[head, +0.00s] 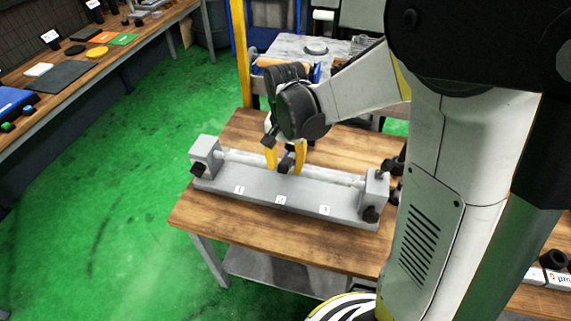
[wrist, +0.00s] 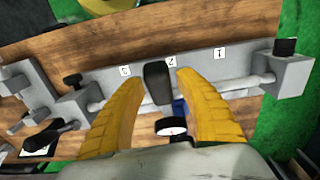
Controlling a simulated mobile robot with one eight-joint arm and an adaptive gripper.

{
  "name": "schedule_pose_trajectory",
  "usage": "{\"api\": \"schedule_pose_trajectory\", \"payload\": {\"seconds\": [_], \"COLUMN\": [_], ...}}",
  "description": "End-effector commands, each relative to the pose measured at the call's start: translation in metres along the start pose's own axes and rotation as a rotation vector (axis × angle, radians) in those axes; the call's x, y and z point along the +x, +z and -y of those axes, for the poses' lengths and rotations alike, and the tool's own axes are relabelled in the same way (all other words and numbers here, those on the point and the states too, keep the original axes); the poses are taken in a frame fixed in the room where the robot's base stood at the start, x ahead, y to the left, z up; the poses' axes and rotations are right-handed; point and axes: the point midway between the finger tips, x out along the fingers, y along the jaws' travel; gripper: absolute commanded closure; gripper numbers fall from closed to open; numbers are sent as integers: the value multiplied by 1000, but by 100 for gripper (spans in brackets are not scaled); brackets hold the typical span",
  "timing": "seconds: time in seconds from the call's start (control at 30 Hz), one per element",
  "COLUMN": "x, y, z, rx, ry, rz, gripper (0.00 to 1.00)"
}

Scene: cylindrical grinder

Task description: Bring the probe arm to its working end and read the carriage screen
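A grey fixture (head: 255,192) with labels 1, 2 and 3 stands on the wooden table, with pale rods (wrist: 235,86) between its end blocks. A black upright piece (wrist: 157,82) stands at the rods near label 2; it also shows in the head view (head: 287,163). Below it in the wrist view is a small round white-faced dial (wrist: 171,127) with a dark rim and a blue part beside it. Its marking is too small to read. My gripper (wrist: 159,78) is open, its yellow fingers on either side of the black piece with narrow gaps. Which part is the probe arm is unclear.
Dark knobs sit at both fixture ends, at left (head: 199,169) and right (head: 371,214). More grey and black parts (wrist: 35,125) stand beyond the label 3 end. The wooden table (head: 200,213) is clear in front. A side bench (head: 120,50) holds several items; green floor lies between.

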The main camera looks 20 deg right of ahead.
Motion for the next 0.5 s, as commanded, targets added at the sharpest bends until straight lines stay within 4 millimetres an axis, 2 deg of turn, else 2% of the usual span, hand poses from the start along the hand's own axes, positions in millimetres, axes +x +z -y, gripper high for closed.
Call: {"api": "schedule_pose_trajectory", "payload": {"seconds": [0.03, 0.1, 0.5], "x": [0, 0, 4], "y": [0, 0, 2], "z": [0, 0, 0], "rx": [0, 0, -1], "ry": [0, 0, 0], "rz": [0, 0, -13], "gripper": [77, 99, 100]}}
